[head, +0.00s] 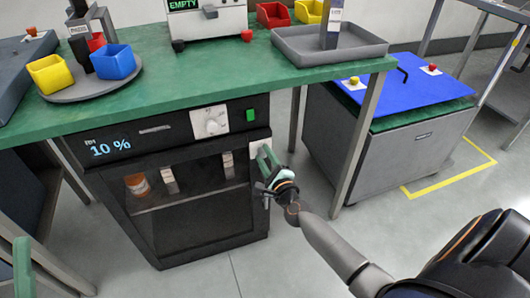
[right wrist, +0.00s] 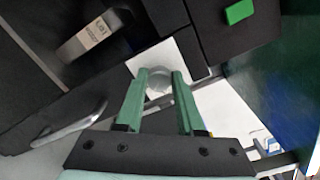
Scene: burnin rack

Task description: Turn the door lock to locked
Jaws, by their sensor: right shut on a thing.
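The door lock is a round grey knob (right wrist: 159,83) on a white plate (right wrist: 186,52) in the right wrist view. In the head view its white plate (head: 257,142) sits at the right edge of the dark cabinet door (head: 200,216), which looks closed. My right gripper (head: 266,158) is at the plate. In the right wrist view its green fingers (right wrist: 162,76) are shut on the knob, one on each side. The knob's pointer and marks are hidden or too small to read. A green finger of my left gripper (head: 22,268) shows at the lower left of the head view.
The cabinet has a dial (head: 210,121), a green button (head: 250,115) and a display reading 10 %. A door handle (right wrist: 72,128) lies beside the lock. The green tabletop (head: 185,85) overhangs above; a table leg (head: 357,150) stands right. Floor in front is clear.

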